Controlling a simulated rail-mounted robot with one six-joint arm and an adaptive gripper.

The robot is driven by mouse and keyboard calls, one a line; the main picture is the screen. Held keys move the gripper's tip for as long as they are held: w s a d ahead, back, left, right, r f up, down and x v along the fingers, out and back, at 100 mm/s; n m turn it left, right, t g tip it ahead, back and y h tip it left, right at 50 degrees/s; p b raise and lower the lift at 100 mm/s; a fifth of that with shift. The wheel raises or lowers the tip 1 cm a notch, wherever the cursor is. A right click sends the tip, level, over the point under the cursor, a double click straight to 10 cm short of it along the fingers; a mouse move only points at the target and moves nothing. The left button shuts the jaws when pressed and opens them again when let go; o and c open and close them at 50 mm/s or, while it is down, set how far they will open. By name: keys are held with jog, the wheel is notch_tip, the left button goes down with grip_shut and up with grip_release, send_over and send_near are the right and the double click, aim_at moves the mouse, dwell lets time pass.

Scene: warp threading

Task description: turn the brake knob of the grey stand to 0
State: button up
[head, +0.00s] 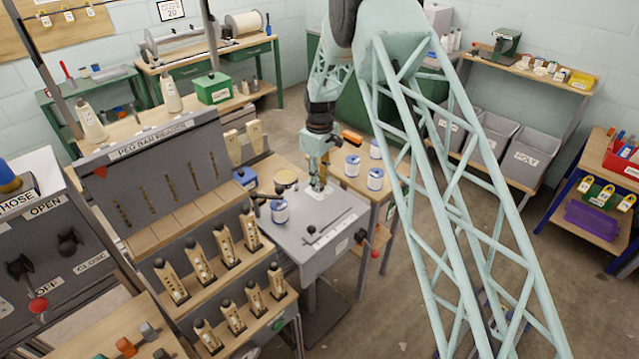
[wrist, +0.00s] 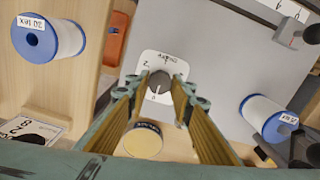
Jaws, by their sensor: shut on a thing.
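The grey stand (head: 300,232) has a flat grey top in the middle of the head view. Its brake knob (wrist: 160,79) is small, round and dark, on a white dial plate (wrist: 150,62) with small figures around it; a pale mark points down the picture in the wrist view. My gripper (wrist: 158,92) points down over the plate, its two fingers on either side of the knob and shut on it. In the head view my gripper (head: 319,186) is over the stand's top and hides the knob. I cannot read the knob's setting surely.
Blue-ended white spools stand close by, one on the stand (head: 280,211) and one (wrist: 48,39) on the wooden surface. A round pale-lidded tin (wrist: 143,140) is near my fingers.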

dwell(0.3)
jog(key=o, duration=0.9)
jog(key=shift+c, duration=0.2)
jog(key=shift+r, duration=0.2)
notch_tip(320, 180, up, 12)
jog(key=shift+f, duration=0.15)
dwell(0.5)
